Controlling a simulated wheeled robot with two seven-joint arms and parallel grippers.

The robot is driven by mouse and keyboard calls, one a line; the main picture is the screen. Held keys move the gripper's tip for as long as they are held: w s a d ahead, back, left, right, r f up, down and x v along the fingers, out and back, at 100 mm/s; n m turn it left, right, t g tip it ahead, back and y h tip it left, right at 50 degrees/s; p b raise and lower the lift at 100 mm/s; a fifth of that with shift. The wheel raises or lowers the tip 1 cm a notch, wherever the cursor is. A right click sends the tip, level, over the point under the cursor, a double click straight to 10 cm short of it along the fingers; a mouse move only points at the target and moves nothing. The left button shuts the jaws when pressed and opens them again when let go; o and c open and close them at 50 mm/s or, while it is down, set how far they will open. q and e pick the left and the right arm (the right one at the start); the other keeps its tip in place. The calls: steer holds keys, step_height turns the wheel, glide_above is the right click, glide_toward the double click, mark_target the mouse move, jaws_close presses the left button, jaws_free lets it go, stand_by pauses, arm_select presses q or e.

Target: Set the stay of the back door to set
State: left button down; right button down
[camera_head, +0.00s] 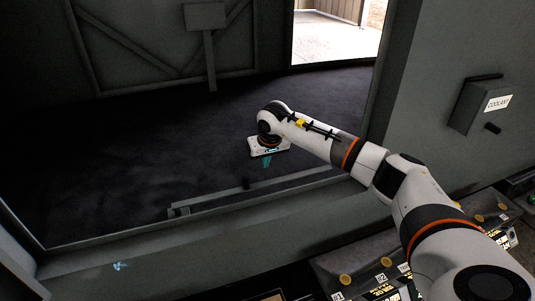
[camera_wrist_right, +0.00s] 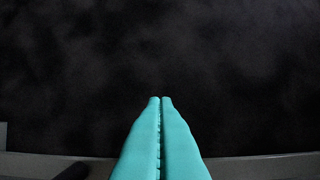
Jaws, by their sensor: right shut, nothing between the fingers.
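My right arm reaches in over the near sill of a dark enclosure. My right gripper (camera_head: 267,161) has teal fingers that point down over the dark floor. It is shut and empty; in the right wrist view its fingertips (camera_wrist_right: 160,99) lie side by side. A thin grey bar (camera_head: 215,201) runs along the near side of the opening, with a small dark knob (camera_head: 247,184) on it, left of and nearer than the gripper. The knob seems to show at the lower left of the wrist view (camera_wrist_right: 72,171), apart from the fingers. I cannot tell whether this is the stay. My left gripper is out of view.
A braced grey panel (camera_head: 120,58) and a post with a plate (camera_head: 205,17) stand at the back. A bright opening (camera_head: 335,38) is at the back right. A box labelled COOLANT (camera_head: 470,105) is on the right wall. Several round knobs line the front panel (camera_head: 345,279).

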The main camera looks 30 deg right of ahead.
steer(key=shift+x, duration=1)
steer(key=shift+s+f, duration=0.1)
steer(key=shift+f, duration=0.2)
steer(key=shift+s+a+r, duration=0.1)
steer(key=shift+s+a, duration=0.1)
steer(key=shift+s, duration=0.7)
steer(key=shift+s+a, duration=0.25)
steer(key=shift+s, duration=0.6)
steer(key=shift+s, duration=0.1)
